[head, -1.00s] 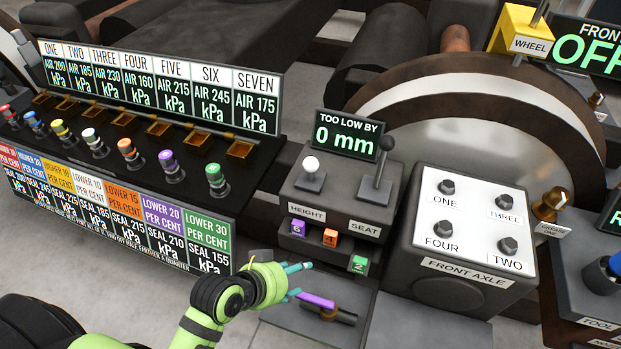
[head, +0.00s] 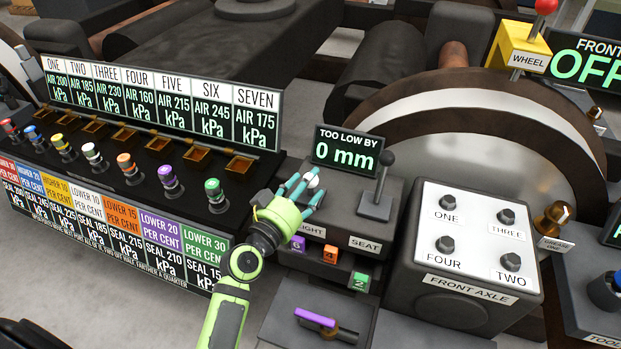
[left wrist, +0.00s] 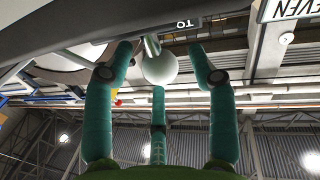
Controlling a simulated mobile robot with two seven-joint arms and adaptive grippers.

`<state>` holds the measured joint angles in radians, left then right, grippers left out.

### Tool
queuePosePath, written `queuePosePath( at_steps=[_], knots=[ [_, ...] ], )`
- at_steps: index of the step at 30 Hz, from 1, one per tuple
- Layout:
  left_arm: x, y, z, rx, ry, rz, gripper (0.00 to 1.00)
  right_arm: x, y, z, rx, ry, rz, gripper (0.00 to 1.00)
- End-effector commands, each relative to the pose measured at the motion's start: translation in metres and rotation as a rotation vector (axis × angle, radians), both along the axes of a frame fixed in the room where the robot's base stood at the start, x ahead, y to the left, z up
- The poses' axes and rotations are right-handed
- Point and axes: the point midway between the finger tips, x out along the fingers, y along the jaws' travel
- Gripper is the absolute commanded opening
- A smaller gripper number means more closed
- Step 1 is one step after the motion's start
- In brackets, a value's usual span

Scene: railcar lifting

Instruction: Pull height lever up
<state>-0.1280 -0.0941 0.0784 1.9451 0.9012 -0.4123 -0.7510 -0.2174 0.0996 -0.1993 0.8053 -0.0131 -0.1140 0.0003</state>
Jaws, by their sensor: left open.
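The height lever has a white ball knob (head: 313,181) on the grey lever box (head: 340,222), on the side marked HEIGHT. My left gripper (head: 300,190) is at the knob, with its teal fingers open around it. In the left wrist view, the white knob (left wrist: 160,68) sits on its metal stem between the spread fingers of my left gripper (left wrist: 160,85). I cannot tell whether any finger touches it. The HEIGHT label is partly hidden by my gripper. The display (head: 347,149) above reads TOO LOW BY 0 mm. My right gripper is not in view.
The black-knobbed SEAT lever (head: 379,185) stands just right of the height lever. The front axle panel (head: 474,240) is further right. The panel of coloured valves (head: 130,168) lies to the left. A purple-handled valve (head: 316,318) is below.

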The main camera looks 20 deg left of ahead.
Motion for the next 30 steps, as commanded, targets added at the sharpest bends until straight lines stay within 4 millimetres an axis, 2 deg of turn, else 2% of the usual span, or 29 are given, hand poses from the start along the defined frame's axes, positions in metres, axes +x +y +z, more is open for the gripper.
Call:
queuePosePath(
  at_steps=[3,6,14,17,18,19,25,28,30],
  knots=[
    [0.013,-0.002,0.000,-0.001,0.000,0.002,0.57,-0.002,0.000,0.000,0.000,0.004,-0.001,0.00],
    [0.018,-0.003,0.000,0.000,0.001,0.002,0.57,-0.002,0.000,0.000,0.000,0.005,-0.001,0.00],
    [0.019,-0.004,-0.001,0.002,0.001,0.001,0.57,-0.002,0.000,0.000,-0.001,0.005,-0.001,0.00],
    [0.019,-0.004,-0.001,0.001,0.002,0.001,0.21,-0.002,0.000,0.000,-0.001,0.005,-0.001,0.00],
    [0.019,-0.004,-0.001,0.001,0.002,0.001,0.05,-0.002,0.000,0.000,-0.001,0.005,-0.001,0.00],
    [0.019,-0.004,-0.001,0.001,0.002,0.001,0.00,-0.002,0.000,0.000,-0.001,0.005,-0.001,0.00],
    [0.019,-0.004,0.002,0.002,0.001,0.001,0.00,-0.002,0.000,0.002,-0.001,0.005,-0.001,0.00],
    [0.019,-0.004,0.012,0.002,0.000,0.000,0.00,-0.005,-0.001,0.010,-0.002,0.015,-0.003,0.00],
    [0.019,-0.005,0.021,0.004,0.001,-0.001,0.00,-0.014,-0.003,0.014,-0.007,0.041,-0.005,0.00]
  ],
)
